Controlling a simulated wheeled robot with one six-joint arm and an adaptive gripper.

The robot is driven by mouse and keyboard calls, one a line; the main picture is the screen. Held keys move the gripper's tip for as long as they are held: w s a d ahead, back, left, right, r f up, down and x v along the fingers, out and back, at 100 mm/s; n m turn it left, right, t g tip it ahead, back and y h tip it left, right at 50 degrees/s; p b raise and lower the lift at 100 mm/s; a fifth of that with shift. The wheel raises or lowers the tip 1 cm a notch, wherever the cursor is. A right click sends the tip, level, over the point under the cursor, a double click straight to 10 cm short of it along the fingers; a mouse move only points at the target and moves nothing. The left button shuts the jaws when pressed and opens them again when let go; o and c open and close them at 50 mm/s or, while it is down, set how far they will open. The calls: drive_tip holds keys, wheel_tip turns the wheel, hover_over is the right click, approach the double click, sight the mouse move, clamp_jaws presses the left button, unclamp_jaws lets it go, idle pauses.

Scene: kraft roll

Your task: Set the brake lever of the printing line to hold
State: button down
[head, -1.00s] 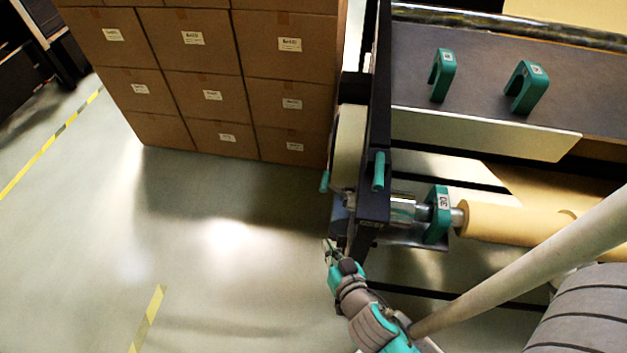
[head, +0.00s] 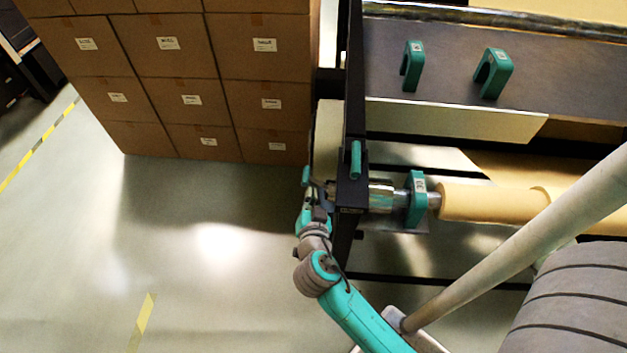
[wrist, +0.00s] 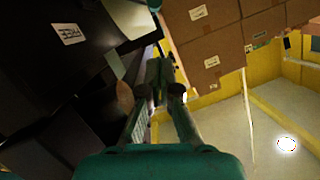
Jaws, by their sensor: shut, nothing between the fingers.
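A teal-handled lever (head: 306,176) stands at the left side of the printing line's dark end frame, and I take it for the brake lever. A second teal handle (head: 355,160) is on the frame's face. My gripper (head: 318,190) is shut and empty, just below and beside the lever handle. I cannot tell whether they touch. In the wrist view my fingers (wrist: 160,90) point at a teal piece (wrist: 161,70) close to their tips, probably the lever. A white label (wrist: 68,33), seemingly reading FREE, is on the dark panel at the left.
A kraft roll (head: 490,202) sits on a shaft right of the frame, with a teal clamp (head: 416,198) beside it. Stacked cartons (head: 190,100) stand behind on the left. The floor (head: 200,270) left of my arm is clear, with yellow tape.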

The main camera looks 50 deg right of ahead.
drive_tip(key=shift+s+d+r+m+g+h, duration=0.15)
drive_tip(key=shift+d+r+m+g+h, duration=0.15)
drive_tip(key=shift+d+r+m, duration=0.25)
drive_tip(key=shift+a, duration=0.1)
hover_over(308, 180)
drive_tip(key=s, duration=0.2)
wheel_tip(308, 180, down, 2)
drive_tip(key=shift+w+f, duration=0.3)
drive_tip(key=shift+f, duration=0.35)
drive_tip(key=shift+w+f, duration=0.3)
drive_tip(key=shift+f, duration=0.3)
drive_tip(key=shift+w+f, duration=0.3)
drive_tip(key=shift+f, duration=0.35)
